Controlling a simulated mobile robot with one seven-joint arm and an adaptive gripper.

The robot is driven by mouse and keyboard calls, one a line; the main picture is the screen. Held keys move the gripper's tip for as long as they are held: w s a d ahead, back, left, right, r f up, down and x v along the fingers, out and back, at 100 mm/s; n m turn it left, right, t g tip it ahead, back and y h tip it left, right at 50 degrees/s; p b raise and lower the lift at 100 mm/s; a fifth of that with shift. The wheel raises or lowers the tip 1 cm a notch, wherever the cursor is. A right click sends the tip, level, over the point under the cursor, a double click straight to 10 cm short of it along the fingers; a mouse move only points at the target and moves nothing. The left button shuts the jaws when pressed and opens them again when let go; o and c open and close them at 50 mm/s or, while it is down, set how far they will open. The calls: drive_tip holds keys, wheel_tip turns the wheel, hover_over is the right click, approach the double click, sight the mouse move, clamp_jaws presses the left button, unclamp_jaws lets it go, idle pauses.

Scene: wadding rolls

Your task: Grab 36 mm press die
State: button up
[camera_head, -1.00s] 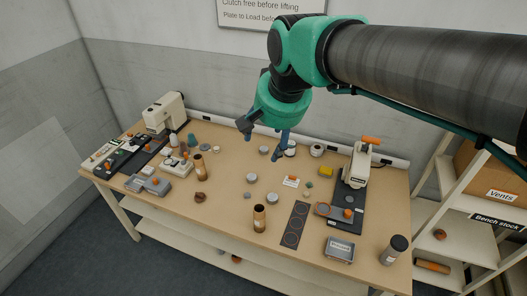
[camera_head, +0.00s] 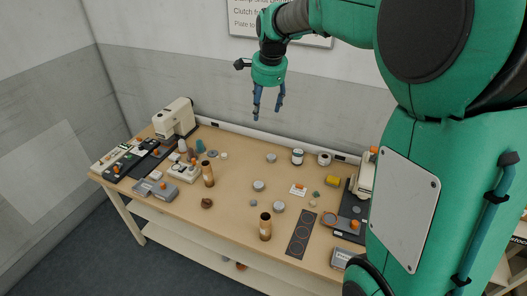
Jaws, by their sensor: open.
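My gripper (camera_head: 268,111) is open and empty. It points down above the back of the workbench, well clear of the table and everything on it. Several small grey round pieces lie on the bench: one at the back (camera_head: 271,157), one in the middle (camera_head: 259,185) and one nearer the front (camera_head: 278,207). I cannot read sizes on them, so I cannot tell which is the 36 mm press die. A white press (camera_head: 176,117) stands at the back left. A second press (camera_head: 364,182) at the right is partly hidden by my arm.
Brass tubes stand at the left (camera_head: 208,175) and front (camera_head: 265,228). A dark strip with circles (camera_head: 301,234) lies at the front right, near a grey tray (camera_head: 341,258). A wall (camera_head: 330,95) is behind.

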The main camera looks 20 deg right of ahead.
drive_tip(key=w+d+f+m+g, duration=0.1)
drive_tip(key=w+d+f+m, duration=0.45)
drive_tip(key=w+f, duration=0.55)
drive_tip(key=w+d+f+m+g, duration=0.1)
drive_tip(key=w+d+f+m, duration=0.45)
drive_tip(key=w+f, duration=0.6)
drive_tip(key=w+d+f+m, duration=0.2)
drive_tip(key=f, duration=0.5)
drive_tip(key=w+d+f+m, duration=0.2)
drive_tip(key=d+f, duration=0.1)
drive_tip(key=f, duration=0.4)
drive_tip(key=shift+w+d+f+m+y, duration=0.2)
drive_tip(key=shift+d+f+m+y, duration=0.1)
drive_tip(key=shift+f+m, duration=0.1)
hover_over(271, 157)
drive_tip(key=shift+s+d+f, duration=0.1)
drive_tip(key=shift+s+f, duration=0.05)
drive_tip(key=shift+f, duration=1.95)
drive_tip(key=shift+s+d+f, duration=0.1)
drive_tip(key=shift+s+f, duration=0.05)
drive_tip(key=shift+f, duration=1.95)
drive_tip(key=shift+f, duration=0.1)
drive_tip(key=shift+w+f+b, duration=0.15)
drive_tip(key=shift+f, duration=1.1)
drive_tip(key=shift+w+f+b, duration=0.15)
drive_tip(key=shift+f, duration=1.1)
